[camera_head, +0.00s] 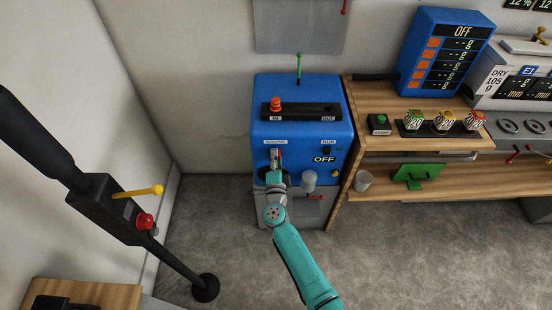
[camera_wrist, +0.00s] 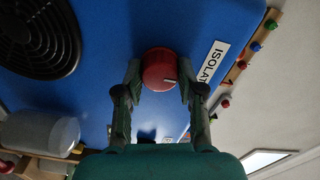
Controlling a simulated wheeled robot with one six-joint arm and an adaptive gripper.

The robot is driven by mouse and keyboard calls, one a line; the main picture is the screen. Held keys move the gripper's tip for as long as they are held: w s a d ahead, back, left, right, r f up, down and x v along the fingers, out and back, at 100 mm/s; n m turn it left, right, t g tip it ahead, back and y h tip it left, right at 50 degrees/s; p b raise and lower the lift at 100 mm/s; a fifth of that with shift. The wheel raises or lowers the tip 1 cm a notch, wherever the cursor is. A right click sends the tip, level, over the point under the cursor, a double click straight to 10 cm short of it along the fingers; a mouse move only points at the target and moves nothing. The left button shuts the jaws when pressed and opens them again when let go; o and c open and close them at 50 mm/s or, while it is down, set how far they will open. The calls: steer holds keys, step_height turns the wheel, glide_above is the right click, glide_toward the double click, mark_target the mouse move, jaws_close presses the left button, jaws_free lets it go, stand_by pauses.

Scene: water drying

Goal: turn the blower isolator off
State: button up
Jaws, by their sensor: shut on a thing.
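The blower is a blue cabinet (camera_head: 297,97) with a display that reads OFF. Its isolator is a red knob (camera_wrist: 159,69) on the blue face, beside a white label (camera_wrist: 212,63) whose visible letters read ISOLAT. My gripper (camera_wrist: 160,80) has a finger on each side of the red knob and is shut on it. A small pale mark shows on the knob's face. In the head view my gripper (camera_head: 275,160) reaches the cabinet's left front and mostly hides the knob.
A wooden bench (camera_head: 380,92) with coloured-top jars (camera_head: 443,122) stands right of the cabinet. A black post with a yellow lever (camera_head: 138,192) and red button (camera_head: 145,221) stands at left. A pale cylinder (camera_head: 309,181) is close right of my gripper. The grey floor (camera_head: 400,250) is open.

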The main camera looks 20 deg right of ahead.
steer(key=o, duration=1.1)
steer(key=shift+o, duration=0.2)
steer(key=v, duration=1.2)
steer(key=s+d+r+n+y, duration=0.1)
steer(key=s+r+n, duration=0.3)
steer(key=s, duration=1)
steer(key=s+d+r+n+g+y, duration=0.1)
steer(key=s+r+n, duration=0.4)
steer(key=s, duration=0.9)
steer(key=s+d+r+n+g+y, duration=0.1)
steer(key=s+r+n+y, duration=0.2)
steer(key=s+n, duration=0.6)
steer(key=s+r, duration=0.2)
steer(key=s, duration=0.3)
steer(key=shift+s+d+y, duration=0.25)
steer(key=shift+y, duration=0.05)
